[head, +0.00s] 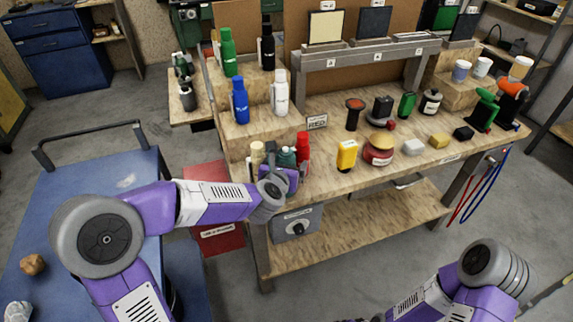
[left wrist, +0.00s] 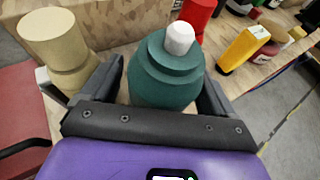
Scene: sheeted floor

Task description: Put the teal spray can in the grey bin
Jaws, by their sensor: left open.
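The teal spray can (head: 287,157) with a white cap stands upright at the left front corner of the wooden bench. It also shows in the left wrist view (left wrist: 167,78). My left gripper (head: 282,170) is open at the can, one finger on each side of it in the left wrist view (left wrist: 160,88). I cannot tell whether the fingers touch it. No open grey bin is clear to me; a grey box (head: 297,222) with a label and dark round front sits under the bench top. My right gripper is out of view.
A cream can (left wrist: 62,50) stands left of the teal can, close to a finger; a red can (head: 302,147) stands right behind it. A yellow bottle (head: 346,155) stands further right. Stepped shelves with bottles rise behind. A red bin (head: 217,240) and blue cart (head: 110,170) are left.

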